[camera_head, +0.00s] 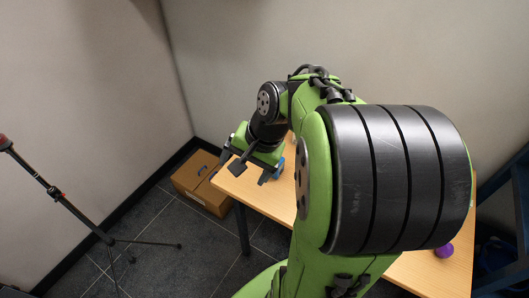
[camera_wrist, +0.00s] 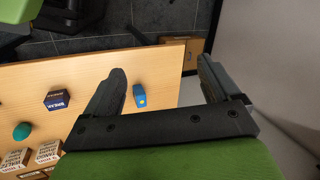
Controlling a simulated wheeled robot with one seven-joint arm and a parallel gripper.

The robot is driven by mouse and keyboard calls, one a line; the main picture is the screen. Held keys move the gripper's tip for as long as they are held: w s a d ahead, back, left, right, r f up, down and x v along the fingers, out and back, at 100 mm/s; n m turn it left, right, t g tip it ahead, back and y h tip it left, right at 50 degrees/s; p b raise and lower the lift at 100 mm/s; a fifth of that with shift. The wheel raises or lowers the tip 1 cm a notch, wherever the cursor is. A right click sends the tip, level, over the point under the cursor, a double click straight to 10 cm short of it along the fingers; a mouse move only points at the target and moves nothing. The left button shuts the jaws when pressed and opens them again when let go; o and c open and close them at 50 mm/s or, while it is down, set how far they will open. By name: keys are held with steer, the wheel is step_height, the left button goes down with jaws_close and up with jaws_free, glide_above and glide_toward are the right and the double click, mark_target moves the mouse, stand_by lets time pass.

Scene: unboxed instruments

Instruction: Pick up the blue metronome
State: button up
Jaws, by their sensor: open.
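The blue metronome (camera_wrist: 139,95) is a small blue block with a yellow spot on the wooden table (camera_wrist: 95,75), close to the table's edge. In the wrist view it appears between my two fingers, nearer the left one, with a gap to each. My gripper (camera_wrist: 162,68) is open and empty, pointing down over the table's end. In the head view my gripper (camera_head: 254,172) is at the table's left end, and a bit of blue (camera_head: 279,169) shows just right of it, mostly hidden by my arm.
A dark blue lettered box (camera_wrist: 57,100), a teal ball (camera_wrist: 22,131) and lettered blocks (camera_wrist: 48,151) lie left on the table. A purple ball (camera_head: 443,250) is at the right. A cardboard box (camera_head: 204,182) stands on the floor; a tripod (camera_head: 82,212) stands left. Walls are close behind.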

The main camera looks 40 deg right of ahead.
steer(key=w+d+f+m+t+y+b, duration=0.2)
steer(key=d+f+m+y, duration=0.1)
steer(key=d+f+m, duration=0.7)
steer(key=s+d+f+m+t+b, duration=0.2)
steer(key=s+d+f+m+t, duration=0.15)
steer(key=d+m, duration=0.45)
steer(key=m+t, duration=0.3)
steer(key=t, duration=0.1)
glide_toward(281, 168)
steer(key=w+r+b, duration=0.1)
steer(key=b, duration=0.1)
steer(key=w+a+b, duration=0.1)
steer(key=w+b, duration=0.1)
steer(key=shift+a+r+g+h, duration=0.1)
steer(key=shift+r+g+h, duration=0.2)
steer(key=shift+r, duration=0.1)
steer(key=b+x, duration=0.1)
steer(key=x, duration=0.2)
steer(key=b+x, duration=0.1)
steer(key=x, duration=0.2)
steer(key=shift+w+r, duration=0.2)
steer(key=shift+r, duration=0.15)
steer(key=c, duration=1.3)
